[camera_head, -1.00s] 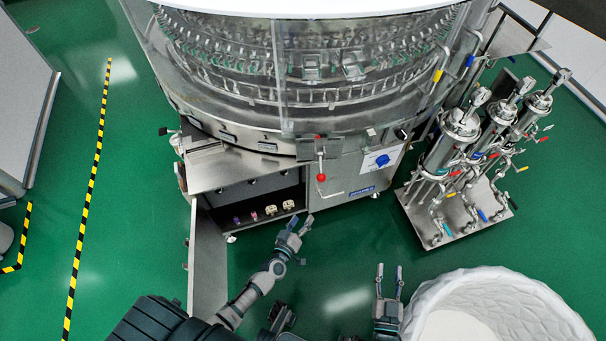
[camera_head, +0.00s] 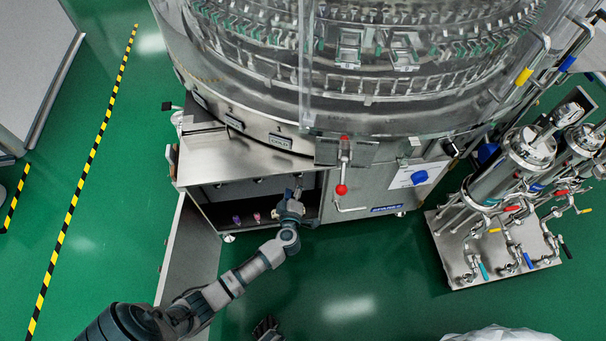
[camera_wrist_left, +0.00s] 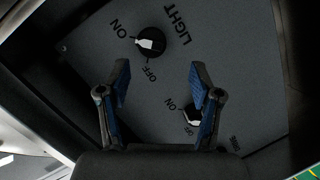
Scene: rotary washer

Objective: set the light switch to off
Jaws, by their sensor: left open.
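In the left wrist view the light switch (camera_wrist_left: 151,42) is a round black knob with a pale handle on a grey panel, beside the printed word LIGHT. ON is printed at its upper left and OFF below it. In the head view the left gripper (camera_head: 291,203) is at the open front of the machine's lower cabinet.
A second knob (camera_wrist_left: 192,117) with ON and OFF marks is partly hidden behind the right finger. Small purple (camera_head: 237,218) and pink (camera_head: 257,217) items stand in the cabinet. Its open door (camera_head: 188,253) is left of my arm. A red-knobbed lever (camera_head: 341,188) is to the right.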

